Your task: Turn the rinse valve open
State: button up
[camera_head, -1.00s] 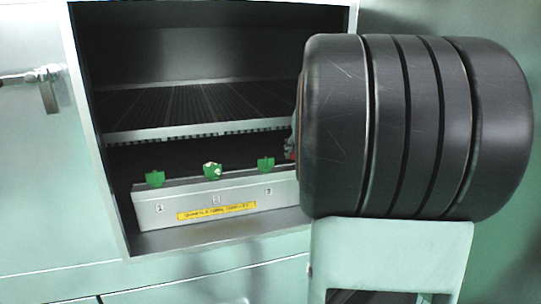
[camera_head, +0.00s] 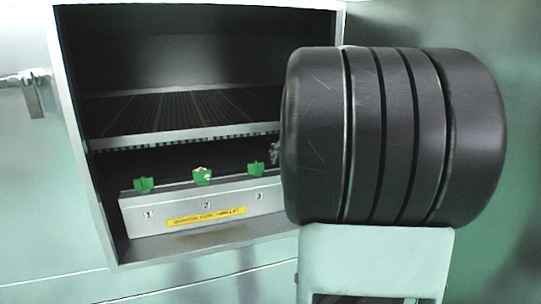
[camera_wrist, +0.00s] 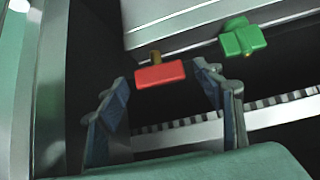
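A red valve handle (camera_wrist: 160,75) on a short brass stem shows in the wrist view, attached to the grey box (camera_wrist: 185,35). My gripper (camera_wrist: 168,88) is open, with one finger on each side of the red handle; I cannot tell whether either touches it. A green valve handle (camera_wrist: 242,38) is just beyond the right finger. In the head view the box (camera_head: 140,213) carries three visible green handles, numbered 1 (camera_head: 144,185), 2 (camera_head: 203,176) and 3 (camera_head: 256,169). The red handle is hidden there behind my arm. No rinse label is readable.
A slatted rack (camera_head: 190,110) lies above the valves. A yellow label (camera_head: 206,216) is on the box front. A lever handle (camera_head: 33,95) sticks out from the wall at left.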

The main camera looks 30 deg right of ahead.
notch_tip(320, 180, up, 10)
dwell(0.7)
